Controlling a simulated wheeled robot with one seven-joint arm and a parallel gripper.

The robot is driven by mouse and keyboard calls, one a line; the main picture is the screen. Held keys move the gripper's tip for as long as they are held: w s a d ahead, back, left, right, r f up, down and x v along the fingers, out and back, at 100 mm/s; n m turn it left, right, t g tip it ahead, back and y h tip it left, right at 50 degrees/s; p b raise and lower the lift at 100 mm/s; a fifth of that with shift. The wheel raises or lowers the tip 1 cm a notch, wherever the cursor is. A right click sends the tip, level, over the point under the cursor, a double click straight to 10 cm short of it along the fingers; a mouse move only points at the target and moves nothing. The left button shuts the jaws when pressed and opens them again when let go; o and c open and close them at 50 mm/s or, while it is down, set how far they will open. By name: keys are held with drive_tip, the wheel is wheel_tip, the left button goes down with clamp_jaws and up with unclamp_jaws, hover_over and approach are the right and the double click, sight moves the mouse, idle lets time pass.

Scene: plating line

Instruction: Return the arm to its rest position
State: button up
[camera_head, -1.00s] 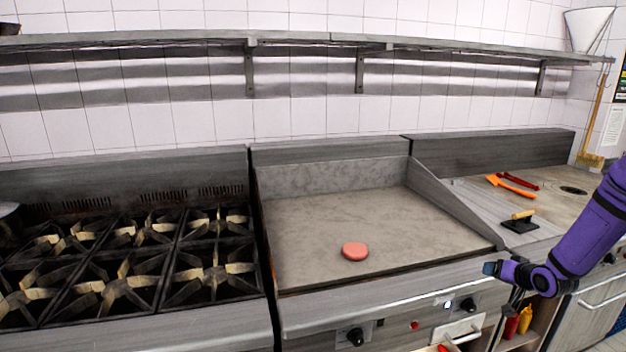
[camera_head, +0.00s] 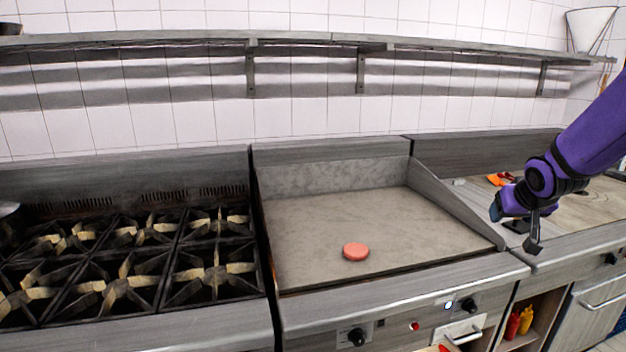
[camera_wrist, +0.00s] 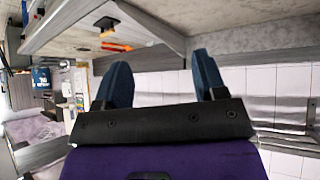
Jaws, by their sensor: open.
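My purple arm comes in from the right of the head view, above the counter to the right of the griddle. My gripper (camera_head: 496,209) is in front of that counter, near the griddle's right corner. In the wrist view my gripper (camera_wrist: 163,78) shows two dark blue fingers spread apart with nothing between them. A reddish-pink patty (camera_head: 356,252) lies flat on the griddle (camera_head: 310,225), well to the left of my gripper and apart from it.
A burner range (camera_head: 130,335) stands left of the griddle. A long shelf (camera_head: 300,40) runs along the tiled wall. The right counter (camera_head: 595,205) holds an orange-handled tool (camera_wrist: 116,47) and a black press (camera_wrist: 105,23). Red and yellow bottles (camera_head: 519,321) stand in a cubby below.

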drive_tip(key=s+a+r+g, duration=0.1)
drive_tip(key=s+a+r, duration=0.2)
drive_tip(key=s, duration=0.6)
drive_tip(key=s+a+r+n+g+y, duration=0.1)
drive_tip(key=s+a+r, duration=0.3)
drive_tip(key=s, duration=0.6)
drive_tip(key=s+a+r+g+y, duration=0.1)
drive_tip(key=s+a+r, duration=0.2)
drive_tip(key=s+a, duration=0.3)
drive_tip(key=s, duration=0.4)
drive_tip(key=shift+s+a+r+n, duration=0.15)
drive_tip(key=shift+s+n, duration=0.1)
drive_tip(key=shift+n, duration=0.15)
